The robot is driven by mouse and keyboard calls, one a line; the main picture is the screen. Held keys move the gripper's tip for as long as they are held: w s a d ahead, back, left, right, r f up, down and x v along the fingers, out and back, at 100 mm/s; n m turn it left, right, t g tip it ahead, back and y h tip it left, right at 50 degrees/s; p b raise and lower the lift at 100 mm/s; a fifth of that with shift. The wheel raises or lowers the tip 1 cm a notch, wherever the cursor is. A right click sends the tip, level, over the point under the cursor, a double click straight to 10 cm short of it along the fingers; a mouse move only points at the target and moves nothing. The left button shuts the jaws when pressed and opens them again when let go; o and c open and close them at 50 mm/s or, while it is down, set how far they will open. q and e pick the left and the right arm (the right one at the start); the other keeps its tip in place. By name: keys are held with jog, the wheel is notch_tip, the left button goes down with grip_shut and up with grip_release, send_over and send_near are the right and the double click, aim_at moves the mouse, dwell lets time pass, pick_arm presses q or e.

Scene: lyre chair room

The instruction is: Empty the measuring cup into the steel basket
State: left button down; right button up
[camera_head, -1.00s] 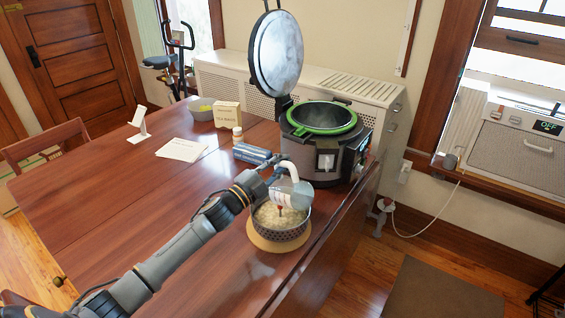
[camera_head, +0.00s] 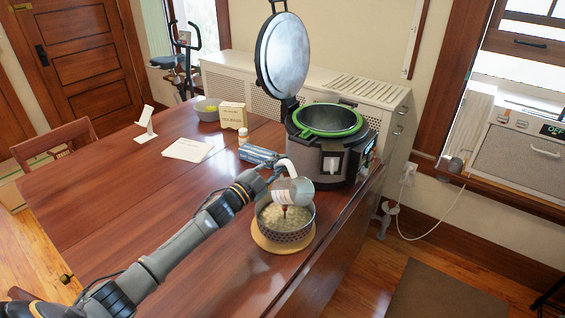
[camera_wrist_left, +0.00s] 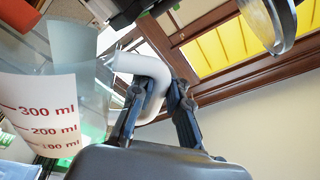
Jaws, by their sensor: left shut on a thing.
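My left gripper (camera_head: 274,173) is shut on the white handle (camera_wrist_left: 148,68) of the measuring cup. The clear measuring cup (camera_head: 298,189) is tipped over above the steel basket. Its red millilitre marks show in the left wrist view (camera_wrist_left: 42,118). The perforated steel basket (camera_head: 288,236) stands on a round wooden board and holds pale, grainy contents. A small dark red thing shows between cup and basket; I cannot tell what it is. Whether anything is left inside the cup is unclear. My right gripper is not in view.
A multicooker (camera_head: 325,150) with its lid raised stands just behind the basket. A blue packet (camera_head: 258,155), a small bottle (camera_head: 243,135), a box (camera_head: 232,115) and papers (camera_head: 188,149) lie farther left. The table's right edge is near the board (camera_head: 262,240).

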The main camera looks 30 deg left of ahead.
pick_arm(q)
jog(key=shift+w+a+f+n, duration=0.1)
jog(key=shift+w+a+n, duration=0.05)
jog(key=shift+a+n, duration=0.15)
jog(key=shift+w+a+f+n+y, duration=0.2)
jog(key=shift+a+f+n, duration=0.05)
jog(key=shift+a+n, duration=0.2)
jog(key=shift+w+a+f+n+y, duration=0.15)
jog(key=shift+a+f+n+y, duration=0.1)
jog(key=shift+a+n, duration=0.15)
jog(key=shift+d, duration=0.15)
jog(key=shift+s+d+r+m+h, duration=0.3)
jog(key=shift+d+r+m, duration=0.1)
jog(key=shift+d+m, duration=0.25)
jog(key=shift+s+d+r+m+h, duration=0.15)
jog(key=shift+s+d+r+m, duration=0.15)
jog(key=shift+d+m, duration=0.3)
jog(key=shift+a, duration=0.1)
jog(key=shift+w, duration=0.1)
